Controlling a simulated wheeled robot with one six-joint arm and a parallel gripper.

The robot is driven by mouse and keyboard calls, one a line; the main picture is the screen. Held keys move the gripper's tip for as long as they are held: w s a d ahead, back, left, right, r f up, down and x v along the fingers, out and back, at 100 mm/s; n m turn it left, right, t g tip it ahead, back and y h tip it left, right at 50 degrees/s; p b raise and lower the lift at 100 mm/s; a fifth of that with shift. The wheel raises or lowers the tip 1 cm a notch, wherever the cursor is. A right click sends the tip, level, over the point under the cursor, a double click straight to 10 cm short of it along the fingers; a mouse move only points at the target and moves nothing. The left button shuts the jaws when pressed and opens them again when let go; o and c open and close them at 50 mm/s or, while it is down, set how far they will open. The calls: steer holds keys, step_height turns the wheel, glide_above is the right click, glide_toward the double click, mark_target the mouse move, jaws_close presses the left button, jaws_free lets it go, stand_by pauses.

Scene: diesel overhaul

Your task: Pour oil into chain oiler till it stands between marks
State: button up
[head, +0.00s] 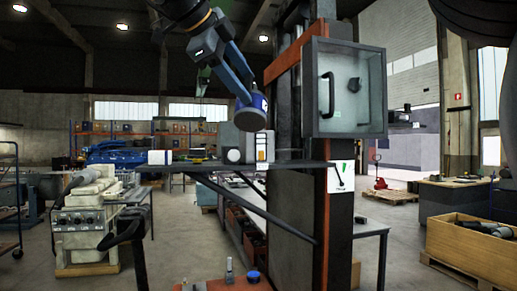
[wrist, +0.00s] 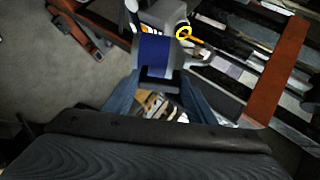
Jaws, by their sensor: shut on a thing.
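My gripper (head: 242,90) is shut on a blue oil can (head: 250,113), held tilted above the chain oiler. In the wrist view the can (wrist: 155,50) sits between the two blue fingers (wrist: 157,92). The chain oiler looks like the small grey box (head: 240,140) on the dark horizontal beam, just below the can. An upright gauge (head: 262,148) on its front shows pale and orange parts; its marks and oil level are too small to read. I cannot make out any oil stream.
A glass-fronted cabinet (head: 346,88) on the dark column (head: 338,220) stands close to the right of the can. A wooden crate (head: 470,248) stands at far right.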

mark_target(247, 74)
steer(key=shift+r, duration=0.2)
steer(key=shift+r, duration=0.15)
steer(key=shift+r, duration=0.1)
stand_by(1.1)
steer(key=shift+w+r+g, duration=0.1)
steer(key=shift+r+g, duration=0.1)
steer(key=shift+g, duration=0.2)
steer(key=shift+w+d+r+n+g, duration=0.15)
steer(key=shift+r+g, duration=0.15)
steer(key=shift+r, duration=0.15)
steer(key=shift+w+a+r+n+g, duration=0.1)
steer(key=shift+r+n+g, duration=0.05)
steer(key=shift+r+g, duration=0.2)
stand_by(2.8)
stand_by(0.7)
steer(key=shift+w+r, duration=0.15)
steer(key=shift+r, duration=0.15)
steer(key=shift+r+y, duration=0.1)
steer(key=shift+y, duration=0.2)
stand_by(0.7)
